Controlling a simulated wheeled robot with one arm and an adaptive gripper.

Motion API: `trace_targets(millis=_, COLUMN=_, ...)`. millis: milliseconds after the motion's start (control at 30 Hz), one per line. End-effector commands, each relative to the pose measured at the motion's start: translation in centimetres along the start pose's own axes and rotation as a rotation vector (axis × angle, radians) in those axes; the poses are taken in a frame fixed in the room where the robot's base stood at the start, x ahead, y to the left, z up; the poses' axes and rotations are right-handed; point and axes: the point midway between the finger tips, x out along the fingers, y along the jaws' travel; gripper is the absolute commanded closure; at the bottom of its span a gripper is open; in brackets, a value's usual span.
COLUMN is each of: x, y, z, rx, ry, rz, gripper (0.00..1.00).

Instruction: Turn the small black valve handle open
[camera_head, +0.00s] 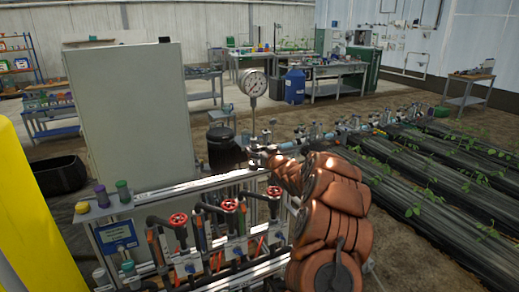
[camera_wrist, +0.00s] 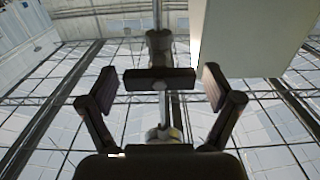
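In the wrist view, a short black bar-shaped handle (camera_wrist: 160,79) lies crosswise in front of a thin metal stem. My gripper (camera_wrist: 158,88) is open, with one finger on each side of the handle and a visible gap at both ends. Nothing is held. In the head view, my gripper (camera_head: 262,152) is at the top of the pipework, just below the pressure gauge (camera_head: 253,84). I cannot make out the black handle clearly there, as my arm and gripper crowd that spot.
Red valve wheels (camera_head: 178,220) sit on the skid's front pipes, left of my arm. A large grey cabinet (camera_head: 130,110) stands behind. A yellow surface (camera_head: 25,215) fills the left edge. Planted black rows (camera_head: 440,170) lie to the right.

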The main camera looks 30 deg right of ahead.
Motion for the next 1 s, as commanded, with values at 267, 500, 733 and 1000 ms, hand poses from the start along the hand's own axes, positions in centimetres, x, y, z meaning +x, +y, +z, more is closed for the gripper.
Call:
trace_targets(millis=267, x=-0.01, y=0.03, z=-0.01, rx=0.000, ry=0.000, rz=0.000, gripper=0.43)
trace_targets(millis=500, x=-0.02, y=0.03, z=-0.01, rx=0.000, ry=0.000, rz=0.000, gripper=0.68)
trace_targets(millis=733, x=-0.02, y=0.03, z=0.07, rx=-0.016, ry=0.001, rz=0.000, gripper=0.69)
trace_targets(millis=1000, x=-0.03, y=0.02, z=0.31, rx=-0.135, ry=0.004, rz=0.001, gripper=0.69)
